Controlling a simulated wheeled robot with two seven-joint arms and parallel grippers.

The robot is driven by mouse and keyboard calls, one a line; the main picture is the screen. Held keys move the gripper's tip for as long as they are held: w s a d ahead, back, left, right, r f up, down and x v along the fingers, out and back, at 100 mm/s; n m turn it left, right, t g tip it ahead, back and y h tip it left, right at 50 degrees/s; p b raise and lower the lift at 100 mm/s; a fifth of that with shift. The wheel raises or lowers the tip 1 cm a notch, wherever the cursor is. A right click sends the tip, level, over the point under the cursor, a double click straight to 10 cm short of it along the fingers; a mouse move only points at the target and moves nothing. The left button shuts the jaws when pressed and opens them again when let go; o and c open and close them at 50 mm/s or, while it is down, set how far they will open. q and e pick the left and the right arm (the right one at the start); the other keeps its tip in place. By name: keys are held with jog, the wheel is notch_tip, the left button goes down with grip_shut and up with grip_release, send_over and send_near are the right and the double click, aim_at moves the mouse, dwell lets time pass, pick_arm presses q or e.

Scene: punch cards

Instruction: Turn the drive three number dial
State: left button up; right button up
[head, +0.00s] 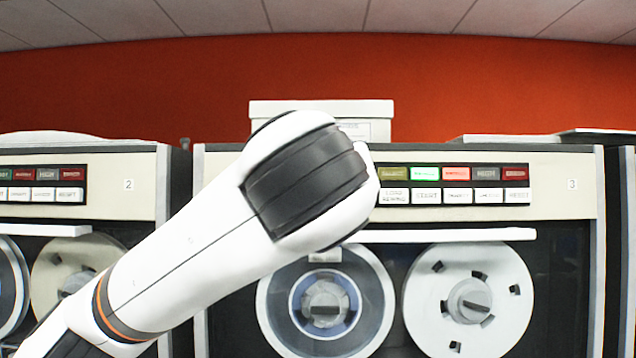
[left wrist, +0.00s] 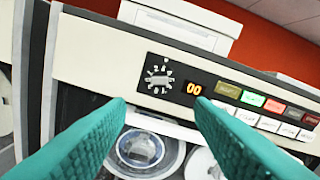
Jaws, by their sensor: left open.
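The drive three number dial (left wrist: 158,77) shows in the left wrist view as a small grey knob on a black square plate, ringed by white numerals. An orange "00" readout (left wrist: 194,88) sits just right of it. My left gripper (left wrist: 161,106) is open, its two teal fingers spread below the dial in the picture with nothing between them. The fingers look apart from the dial; the exact gap is unclear. In the head view my left arm hides the dial and the gripper. Drive three (head: 560,205) bears a "3" label. My right gripper is in neither view.
Right of the dial is a row of coloured indicator lights (head: 455,174) above white buttons (head: 456,196). A white ledge (head: 460,235) juts out above the tape reels (head: 468,300). Drive two (head: 135,205) stands at left. A pale box (head: 330,108) rests on top of drive three.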

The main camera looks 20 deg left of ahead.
pick_arm(q)
jog(key=p+x, duration=0.6)
jog(key=x, duration=0.4)
jog(key=shift+w, duration=0.4)
jog(key=shift+a, duration=0.1)
jog(key=c, duration=1)
jog(key=shift+a+f+m+b, duration=0.1)
jog(key=shift+a+m+b, duration=0.05)
jog(key=shift+m+b, duration=4)
jog(key=shift+n+b, duration=0.55)
jog(key=shift+b, duration=0.2)
